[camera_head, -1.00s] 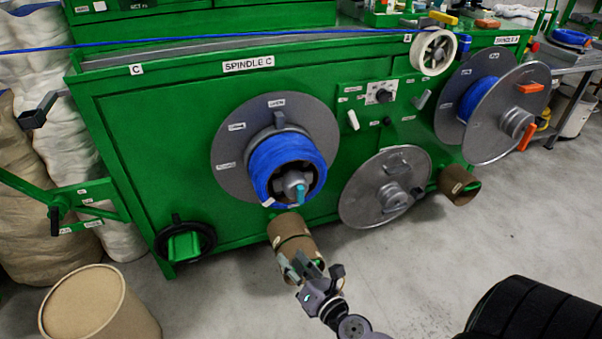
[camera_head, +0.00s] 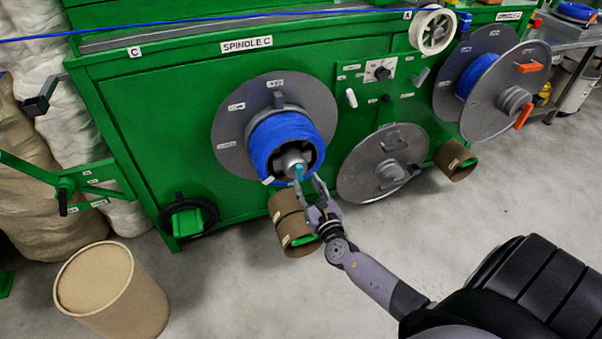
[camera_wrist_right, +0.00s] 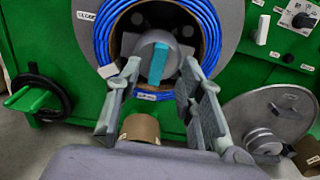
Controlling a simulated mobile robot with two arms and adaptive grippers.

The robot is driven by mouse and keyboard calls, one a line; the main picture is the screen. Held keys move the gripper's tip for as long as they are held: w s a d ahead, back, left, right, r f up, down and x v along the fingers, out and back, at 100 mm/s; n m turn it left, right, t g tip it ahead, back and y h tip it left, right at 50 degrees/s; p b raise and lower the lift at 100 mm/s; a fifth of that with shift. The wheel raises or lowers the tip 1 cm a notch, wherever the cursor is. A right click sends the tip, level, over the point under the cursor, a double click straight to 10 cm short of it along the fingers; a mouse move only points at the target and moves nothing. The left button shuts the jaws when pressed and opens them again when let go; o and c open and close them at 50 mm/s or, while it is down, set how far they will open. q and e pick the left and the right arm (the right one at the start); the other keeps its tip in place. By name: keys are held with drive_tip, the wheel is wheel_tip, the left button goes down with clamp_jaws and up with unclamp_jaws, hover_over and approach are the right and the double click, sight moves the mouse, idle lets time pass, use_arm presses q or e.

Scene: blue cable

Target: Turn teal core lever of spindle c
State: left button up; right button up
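Spindle C carries a blue cable coil (camera_head: 284,140) in front of a grey disc (camera_head: 232,120) on the green cabinet. The teal core lever (camera_head: 299,172) sits at the hub in the coil's centre. In the right wrist view the lever (camera_wrist_right: 158,63) stands nearly upright, slightly tilted, on the grey core. My right gripper (camera_head: 312,185) is just below and in front of the hub. In the wrist view the gripper (camera_wrist_right: 157,85) is open, its fingers spread either side below the lever, with nothing between them. I cannot tell whether a finger touches the core. My left gripper is out of view.
Cardboard cores (camera_head: 290,228) stick out below the coil. A detached-looking grey flange disc (camera_head: 365,175) is to the right, with white and dark knobs above it. A black ring on a green holder (camera_head: 187,218) is lower left. A cardboard drum (camera_head: 135,300) stands on the floor.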

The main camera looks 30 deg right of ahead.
sight(300, 172)
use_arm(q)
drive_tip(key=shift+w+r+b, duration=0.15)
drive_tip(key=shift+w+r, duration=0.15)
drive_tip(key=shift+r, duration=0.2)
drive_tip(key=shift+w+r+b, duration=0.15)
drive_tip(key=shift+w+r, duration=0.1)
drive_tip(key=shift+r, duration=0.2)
use_arm(e)
drive_tip(key=shift+x, duration=2.75)
drive_tip(key=shift+c, duration=0.4)
clamp_jaws()
